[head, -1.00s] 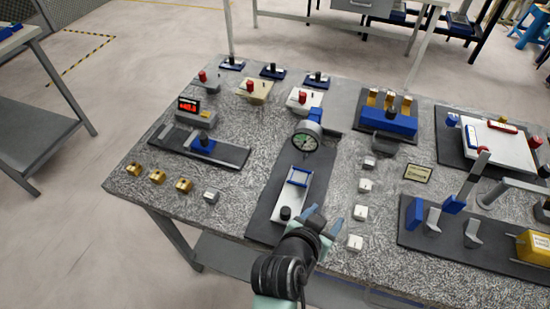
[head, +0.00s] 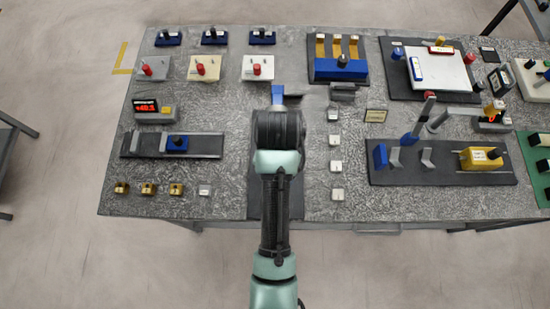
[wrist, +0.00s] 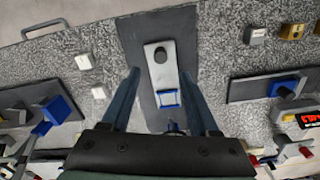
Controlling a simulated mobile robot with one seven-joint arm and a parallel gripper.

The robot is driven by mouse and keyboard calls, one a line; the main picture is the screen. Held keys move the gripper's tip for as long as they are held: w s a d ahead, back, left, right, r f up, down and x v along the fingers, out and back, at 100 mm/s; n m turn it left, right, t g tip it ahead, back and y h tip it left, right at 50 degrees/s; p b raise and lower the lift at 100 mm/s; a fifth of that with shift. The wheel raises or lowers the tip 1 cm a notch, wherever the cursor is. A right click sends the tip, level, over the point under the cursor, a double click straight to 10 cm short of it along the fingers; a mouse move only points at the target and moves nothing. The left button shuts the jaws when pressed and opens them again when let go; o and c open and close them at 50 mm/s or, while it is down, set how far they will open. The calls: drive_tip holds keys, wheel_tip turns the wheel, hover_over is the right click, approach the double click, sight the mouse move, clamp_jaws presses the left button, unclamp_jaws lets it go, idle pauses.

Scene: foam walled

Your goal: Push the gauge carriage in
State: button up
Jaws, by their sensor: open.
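The gauge carriage is a pale sliding plate (wrist: 162,72) with a black knob (wrist: 160,54) at one end and a blue-edged block (wrist: 168,98) at the other. It lies on a dark base plate (wrist: 186,30). My gripper (wrist: 160,74) is open in the wrist view, its two fingers on either side of the carriage in the picture; contact cannot be told.
White blocks (head: 335,140) stand in a column to the right. A rail with a blue slider (head: 177,142) and a red-digit display (head: 146,106) are to the left. Brass blocks (head: 148,188) line the front left edge. A blue fixture (head: 340,68) stands at the back.

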wheel_tip(320, 180, down, 9)
drive_tip(key=shift+r+p, duration=0.1)
drive_tip(key=shift+p, duration=0.2)
clamp_jaws()
idle(0.3)
idle(1.1)
